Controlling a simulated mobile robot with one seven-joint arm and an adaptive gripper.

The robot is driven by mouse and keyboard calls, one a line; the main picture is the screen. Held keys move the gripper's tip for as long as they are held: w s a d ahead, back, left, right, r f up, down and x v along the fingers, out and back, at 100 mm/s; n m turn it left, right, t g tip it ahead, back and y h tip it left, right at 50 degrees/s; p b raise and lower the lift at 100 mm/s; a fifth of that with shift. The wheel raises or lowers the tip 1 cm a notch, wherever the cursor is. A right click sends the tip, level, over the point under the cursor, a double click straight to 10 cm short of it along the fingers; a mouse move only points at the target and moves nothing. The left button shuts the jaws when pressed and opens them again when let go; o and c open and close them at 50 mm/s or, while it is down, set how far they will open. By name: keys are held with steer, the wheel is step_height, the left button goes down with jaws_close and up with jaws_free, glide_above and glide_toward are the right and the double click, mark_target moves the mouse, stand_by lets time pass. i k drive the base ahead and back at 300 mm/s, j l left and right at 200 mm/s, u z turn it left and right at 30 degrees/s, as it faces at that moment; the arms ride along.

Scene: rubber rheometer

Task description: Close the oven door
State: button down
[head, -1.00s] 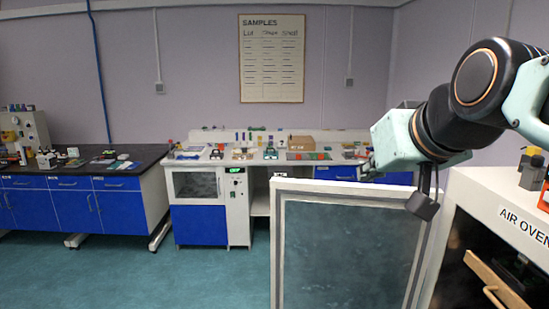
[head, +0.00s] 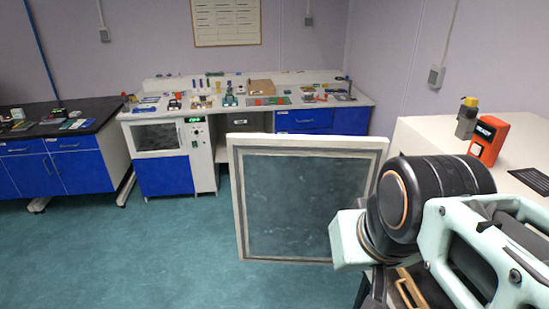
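The oven door (head: 305,200) is a pale-framed panel with a dark, bluish glass pane, and it stands swung open in the middle of the head view. The air oven (head: 420,128) is at the right, with its white top showing and its front mostly hidden behind my arm. My gripper (head: 374,292) is low in the picture, near the door's lower right corner on the oven side. Its fingers are mostly hidden by my wrist and cut by the picture's bottom edge. I cannot tell whether it touches the door or whether it is open.
A tan part (head: 412,290) shows low by the oven front. An orange device (head: 488,140) and a grey block (head: 467,120) stand on the oven top. A white bench (head: 160,112) and a black-topped bench (head: 75,130) are behind. The teal floor (head: 190,250) left of the door is clear.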

mark_target(287, 190)
steer(key=k, duration=0.75)
steer(key=k+z, duration=0.2)
steer(key=z, duration=0.15)
steer(key=k+l+z, duration=0.1)
steer(key=z, duration=2.75)
steer(key=k+j, duration=0.2)
steer(key=j, duration=0.2)
steer(key=k+j, duration=0.15)
steer(key=j, duration=0.25)
steer(key=k+j, duration=0.2)
steer(key=j, duration=0.2)
steer(key=k+j, duration=0.2)
steer(key=j, duration=0.2)
steer(key=k+j+z, duration=0.1)
steer(key=j, duration=0.3)
steer(key=k+j, duration=0.25)
steer(key=j, duration=0.15)
steer(key=k+j, duration=0.2)
steer(key=j, duration=0.2)
